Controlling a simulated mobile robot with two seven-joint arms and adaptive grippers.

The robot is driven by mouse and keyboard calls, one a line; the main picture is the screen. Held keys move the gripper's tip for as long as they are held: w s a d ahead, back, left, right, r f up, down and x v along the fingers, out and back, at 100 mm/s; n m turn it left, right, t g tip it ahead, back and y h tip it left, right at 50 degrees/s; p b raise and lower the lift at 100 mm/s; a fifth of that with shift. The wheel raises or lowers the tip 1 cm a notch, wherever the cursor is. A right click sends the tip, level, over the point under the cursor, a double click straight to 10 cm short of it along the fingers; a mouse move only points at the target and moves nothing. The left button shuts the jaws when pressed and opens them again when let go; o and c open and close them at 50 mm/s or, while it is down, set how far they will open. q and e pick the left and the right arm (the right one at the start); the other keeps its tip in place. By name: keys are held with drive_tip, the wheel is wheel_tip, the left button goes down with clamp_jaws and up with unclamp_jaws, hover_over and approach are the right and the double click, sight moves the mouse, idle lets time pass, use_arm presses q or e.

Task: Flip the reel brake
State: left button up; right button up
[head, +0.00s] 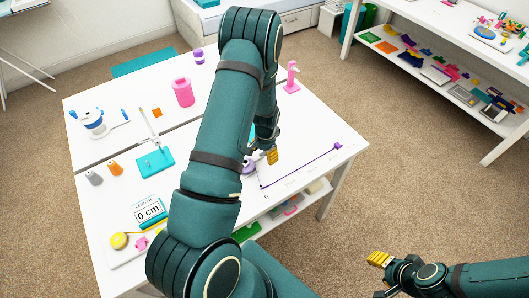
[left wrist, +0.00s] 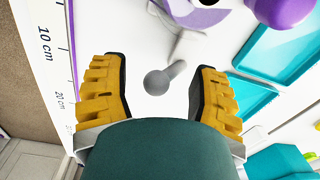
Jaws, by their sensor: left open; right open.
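A purple reel (head: 248,164) shows in part beside my left arm on the white table in the head view. In the left wrist view, purple and white parts of it (left wrist: 200,14) show at the top. A grey lever with a rounded knob (left wrist: 163,79), which looks like the brake, reaches down from there. My left gripper (left wrist: 157,95) is open, with one yellow finger on each side of the knob; I see no contact. In the head view its fingers (head: 272,155) are partly hidden by the arm. My right gripper (head: 380,259) is open and empty, off the table at lower right.
A purple line runs along a printed scale to a purple block (head: 338,147) at the table's right edge. A pink stand (head: 291,78), pink canister (head: 183,92), teal board (head: 154,161) and length display (head: 149,212) stand around. Floor is clear at right.

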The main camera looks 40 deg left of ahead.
use_arm(q)
clamp_jaws()
drive_tip(key=shift+d, duration=0.1)
drive_tip(key=shift+s+d+f+y+b, duration=0.25)
drive_tip(key=shift+d+f+y+b, duration=0.2)
drive_tip(key=shift+y, duration=0.55)
drive_tip(key=shift+s+d+f+t+y+b, duration=0.15)
drive_tip(key=shift+f+t+y+b, duration=0.1)
drive_tip(key=shift+y+b, duration=0.15)
drive_tip(key=shift+w+d+f+t+y+b, duration=0.15)
drive_tip(key=shift+t+y+b, duration=0.1)
drive_tip(key=shift+y, duration=0.25)
drive_tip(key=shift+s+y+b, duration=0.15)
drive_tip(key=shift+y+b, duration=0.2)
drive_tip(key=shift+y, duration=0.15)
drive_tip(key=shift+a, duration=0.1)
